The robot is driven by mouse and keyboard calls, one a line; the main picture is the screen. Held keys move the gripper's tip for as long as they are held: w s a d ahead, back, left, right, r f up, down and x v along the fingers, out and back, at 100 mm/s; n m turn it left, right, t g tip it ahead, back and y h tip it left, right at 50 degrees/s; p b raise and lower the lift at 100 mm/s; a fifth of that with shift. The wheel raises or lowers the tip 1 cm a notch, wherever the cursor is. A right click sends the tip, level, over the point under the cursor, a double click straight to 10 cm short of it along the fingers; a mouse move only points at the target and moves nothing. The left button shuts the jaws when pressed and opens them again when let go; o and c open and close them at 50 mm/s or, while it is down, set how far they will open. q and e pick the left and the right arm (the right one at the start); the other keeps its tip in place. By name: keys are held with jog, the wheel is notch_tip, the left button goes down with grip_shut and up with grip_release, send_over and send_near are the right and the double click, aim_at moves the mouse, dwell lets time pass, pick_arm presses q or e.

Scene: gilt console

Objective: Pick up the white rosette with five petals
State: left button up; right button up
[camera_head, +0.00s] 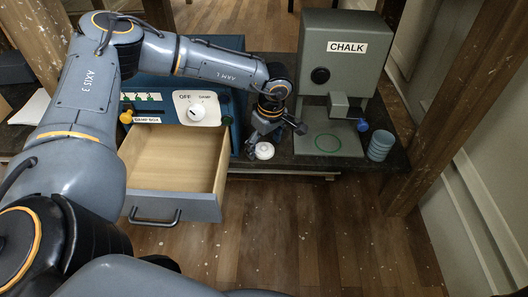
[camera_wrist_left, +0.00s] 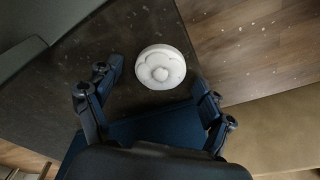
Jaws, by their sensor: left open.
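The white rosette (camera_head: 264,151) is a small round white disc on the dark console top, near its front edge. In the left wrist view the rosette (camera_wrist_left: 160,67) shows a raised petalled flower on its face and lies between and just beyond the two fingertips. My left gripper (camera_head: 277,134) is above and just behind it in the head view, pointing down. Its fingers also show spread apart and empty in the left wrist view (camera_wrist_left: 158,84). I cannot tell whether a finger touches the rosette. My right gripper is not in view.
An open, empty-looking drawer (camera_head: 150,207) juts out left of the rosette, below a blue box with a white dial (camera_head: 196,108). A grey machine marked CHALK (camera_head: 340,62) stands to the right, with a green ring (camera_head: 328,143) at its foot and stacked blue-grey cups (camera_head: 380,146) beside it.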

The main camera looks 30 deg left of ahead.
pick_arm(q)
jog(key=c, duration=1.2)
jog(key=shift+r, duration=0.1)
jog(key=shift+c, duration=0.2)
